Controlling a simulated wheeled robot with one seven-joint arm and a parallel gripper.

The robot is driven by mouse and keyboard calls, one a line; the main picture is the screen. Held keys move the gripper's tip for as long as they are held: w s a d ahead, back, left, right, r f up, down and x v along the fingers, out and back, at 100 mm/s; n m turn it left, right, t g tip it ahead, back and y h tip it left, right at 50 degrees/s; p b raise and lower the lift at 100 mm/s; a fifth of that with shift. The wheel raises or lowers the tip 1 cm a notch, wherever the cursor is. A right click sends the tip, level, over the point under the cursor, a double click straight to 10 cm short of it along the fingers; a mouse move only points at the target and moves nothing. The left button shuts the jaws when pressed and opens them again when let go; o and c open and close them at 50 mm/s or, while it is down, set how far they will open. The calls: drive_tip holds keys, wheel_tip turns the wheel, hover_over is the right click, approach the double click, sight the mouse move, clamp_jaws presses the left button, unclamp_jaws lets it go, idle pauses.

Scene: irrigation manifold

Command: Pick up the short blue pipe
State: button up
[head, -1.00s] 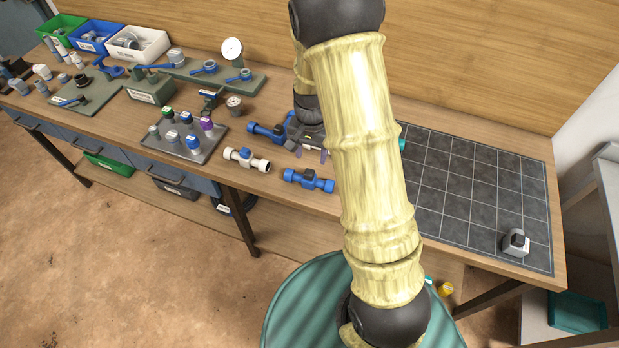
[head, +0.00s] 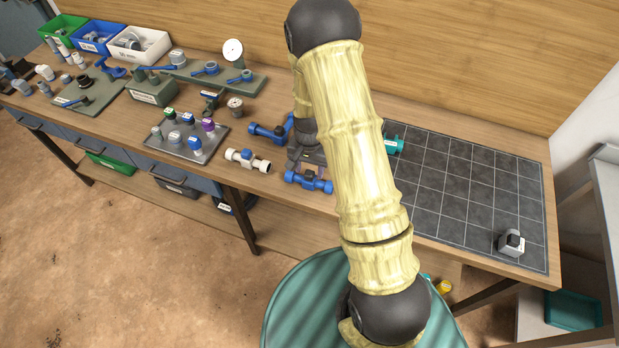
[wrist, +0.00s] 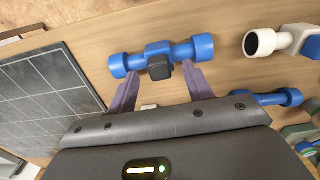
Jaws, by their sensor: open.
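A blue pipe piece (head: 308,181) with thick ends and a dark grey block on its middle lies near the front edge of the bench. It also shows in the wrist view (wrist: 190,50), just ahead of the fingertips. A second blue pipe piece (head: 265,131) lies farther back; in the wrist view (wrist: 287,97) my gripper hides part of it. I cannot tell for sure which is the shorter. My gripper (wrist: 162,74) is open and empty, its two lilac fingers pointing at the front piece, one towards each side of the block. I cannot tell whether they touch it.
A white pipe piece (head: 247,160) lies left of the front blue one. A grey tray (head: 180,152) with coloured caps stands farther left. A dark gridded mat (head: 460,190) on the right is mostly bare, with a teal fitting (head: 392,144) and a grey-white part (head: 511,243).

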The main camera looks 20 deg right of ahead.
drive_tip(key=shift+f, duration=0.5)
drive_tip(key=shift+c, duration=0.2)
clamp_jaws()
